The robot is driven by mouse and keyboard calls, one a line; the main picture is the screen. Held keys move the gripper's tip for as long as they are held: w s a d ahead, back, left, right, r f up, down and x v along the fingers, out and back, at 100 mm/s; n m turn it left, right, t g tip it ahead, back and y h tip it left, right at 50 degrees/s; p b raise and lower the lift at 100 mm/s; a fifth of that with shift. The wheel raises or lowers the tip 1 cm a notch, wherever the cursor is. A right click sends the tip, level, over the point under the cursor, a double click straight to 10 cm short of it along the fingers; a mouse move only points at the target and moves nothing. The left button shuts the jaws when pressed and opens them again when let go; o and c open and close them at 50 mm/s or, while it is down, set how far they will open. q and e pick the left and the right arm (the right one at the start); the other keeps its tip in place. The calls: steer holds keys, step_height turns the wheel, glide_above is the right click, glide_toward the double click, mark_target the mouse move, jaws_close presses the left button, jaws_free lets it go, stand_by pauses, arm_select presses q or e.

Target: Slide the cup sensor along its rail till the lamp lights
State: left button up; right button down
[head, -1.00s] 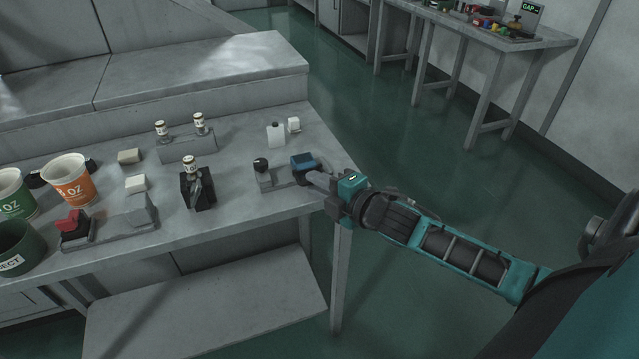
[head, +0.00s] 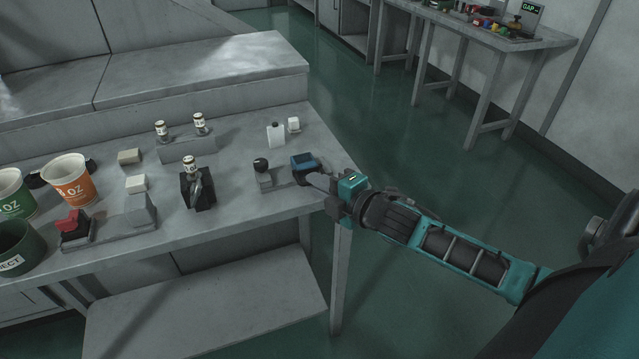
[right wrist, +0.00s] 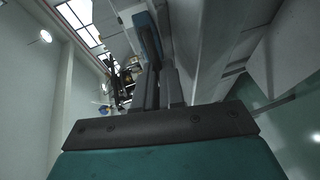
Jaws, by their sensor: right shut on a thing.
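The cup sensor, a small block with a blue top (head: 304,161), sits on a low grey rail base (head: 268,184) near the bench's right corner. A blue part also shows at the top of the right wrist view (right wrist: 148,36). My right gripper (head: 313,180) reaches in from the right and is shut on the sensor's near side. Its fingers hide part of the sensor and rail. A dark round knob (head: 260,164) stands on the base left of the sensor. I cannot make out a lit lamp. My left gripper is not in view.
A black block with a small labelled jar (head: 197,190) stands left of the rail. A white bottle (head: 275,135) and a small white block (head: 293,125) stand behind it. Orange (head: 72,182) and green (head: 12,195) cups stand far left. The floor right of the bench is open.

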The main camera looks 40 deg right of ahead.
stand_by(0.6)
steer(key=shift+w+a+r+p, duration=0.1)
steer(key=shift+a+r+p, duration=0.05)
steer(key=shift+a+p, duration=0.3)
steer(key=shift+w+a, duration=0.1)
steer(key=shift+a, duration=0.2)
steer(key=shift+f, duration=0.2)
steer(key=c, duration=1.5)
jaws_free()
steer(key=v, duration=1.3)
steer(key=shift+p, duration=0.45)
steer(key=shift+d, duration=0.1)
